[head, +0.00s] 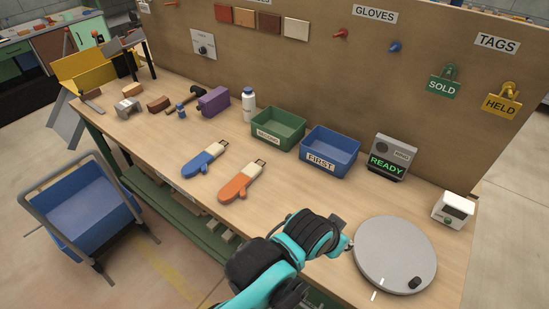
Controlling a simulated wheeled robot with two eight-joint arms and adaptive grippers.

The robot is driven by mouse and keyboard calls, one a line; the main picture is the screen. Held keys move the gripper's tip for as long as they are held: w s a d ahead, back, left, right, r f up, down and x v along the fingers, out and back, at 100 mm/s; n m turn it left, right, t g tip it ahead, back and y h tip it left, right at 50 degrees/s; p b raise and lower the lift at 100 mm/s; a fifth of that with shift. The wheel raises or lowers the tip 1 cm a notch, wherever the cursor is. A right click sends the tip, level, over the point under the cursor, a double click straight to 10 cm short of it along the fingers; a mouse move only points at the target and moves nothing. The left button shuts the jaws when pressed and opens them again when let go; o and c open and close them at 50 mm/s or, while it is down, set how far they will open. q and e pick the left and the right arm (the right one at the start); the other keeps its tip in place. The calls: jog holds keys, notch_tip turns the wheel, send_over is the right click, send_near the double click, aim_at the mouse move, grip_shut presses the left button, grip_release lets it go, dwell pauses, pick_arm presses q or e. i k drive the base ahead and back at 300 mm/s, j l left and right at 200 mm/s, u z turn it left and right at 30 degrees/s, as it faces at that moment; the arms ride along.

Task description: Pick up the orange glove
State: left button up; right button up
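The orange glove (236,187) lies flat on the workbench, left of the picture's middle, in front of the bins. Its cream cuff points up and right, with a dark loop at the end. A blue glove (201,162) of the same shape lies to its left, apart from it. One teal and black arm of mine enters at the bottom, left of centre, and reaches right; I take it as my left. Its gripper (345,236) is right of the orange glove, clear of it, near the turntable. Its fingers are mostly hidden. My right gripper is out of view.
A green bin (277,130) and a blue bin (329,152) labelled FIRST stand behind the gloves. A round grey turntable (394,252) lies at the right. A READY display (390,160) stands by the board. Bench around the orange glove is clear.

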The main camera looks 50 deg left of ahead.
aim_at(237, 186)
jog(key=l+u, duration=0.1)
jog(key=u, duration=0.35)
jog(key=k+u, duration=0.15)
jog(key=u, duration=0.8)
jog(key=k+u, duration=0.15)
jog(key=u, duration=0.3)
jog(key=i+j+z, duration=0.1)
jog(key=z, duration=0.4)
jog(key=j+z, duration=0.15)
jog(key=z, duration=0.3)
jog(key=i+j+z, duration=0.1)
jog(key=z, duration=0.4)
jog(key=j+z, duration=0.25)
jog(key=z, duration=0.2)
jog(key=j, duration=0.65)
jog(key=k+j, duration=0.1)
jog(key=j, duration=0.55)
